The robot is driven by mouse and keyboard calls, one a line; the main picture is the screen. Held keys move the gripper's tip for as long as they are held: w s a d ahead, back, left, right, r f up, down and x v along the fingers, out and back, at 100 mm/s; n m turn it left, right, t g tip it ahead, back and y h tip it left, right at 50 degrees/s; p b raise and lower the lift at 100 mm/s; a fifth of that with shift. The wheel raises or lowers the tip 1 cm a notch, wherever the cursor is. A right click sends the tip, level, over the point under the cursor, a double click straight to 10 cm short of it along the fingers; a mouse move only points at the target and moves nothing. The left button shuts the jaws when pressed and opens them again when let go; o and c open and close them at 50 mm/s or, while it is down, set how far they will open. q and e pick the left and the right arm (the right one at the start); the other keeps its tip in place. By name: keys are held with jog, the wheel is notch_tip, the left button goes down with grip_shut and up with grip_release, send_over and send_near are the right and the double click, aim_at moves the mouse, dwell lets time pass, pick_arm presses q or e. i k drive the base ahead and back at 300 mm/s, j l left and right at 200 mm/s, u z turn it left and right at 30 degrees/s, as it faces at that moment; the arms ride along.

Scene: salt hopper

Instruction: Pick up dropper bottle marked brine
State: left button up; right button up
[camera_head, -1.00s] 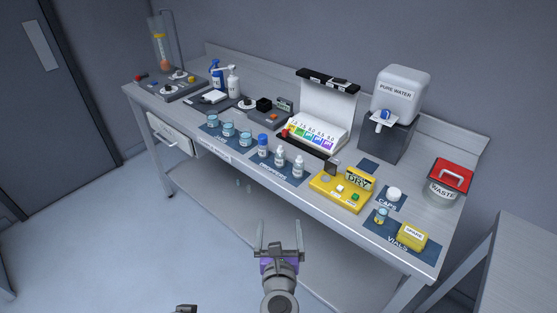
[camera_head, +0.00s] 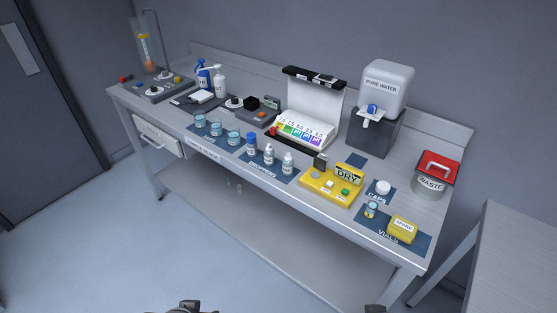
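Three small dropper bottles stand in a row on the blue mat labelled DROPPERS (camera_head: 262,168) at the bench's front edge. The left one is a blue-capped bottle (camera_head: 251,144). To its right are a white-capped middle bottle (camera_head: 269,154) and a white-capped right bottle (camera_head: 287,164). All are upright. Their labels are too small to read, so I cannot tell which is marked brine. Only small dark parts of mine show at the bottom edge. No gripper fingers show, and nothing touches the bottles.
Several glass beakers (camera_head: 216,130) stand left of the droppers. A yellow DRY unit (camera_head: 331,187) stands close on their right. Behind are a pH colour chart (camera_head: 306,134) and a PURE WATER dispenser (camera_head: 388,88). A red-lidded WASTE bin (camera_head: 431,182) stands at the right end.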

aim_at(269, 152)
jog(key=j+z, duration=0.35)
jog(key=z, duration=0.15)
jog(key=i+j+z, duration=0.1)
jog(key=j+z, duration=0.45)
jog(key=j, duration=0.4)
jog(key=k+j, duration=0.1)
jog(key=j, duration=0.35)
jog(key=k+j+z, duration=0.15)
jog(key=j, duration=0.35)
jog(key=i, duration=0.05)
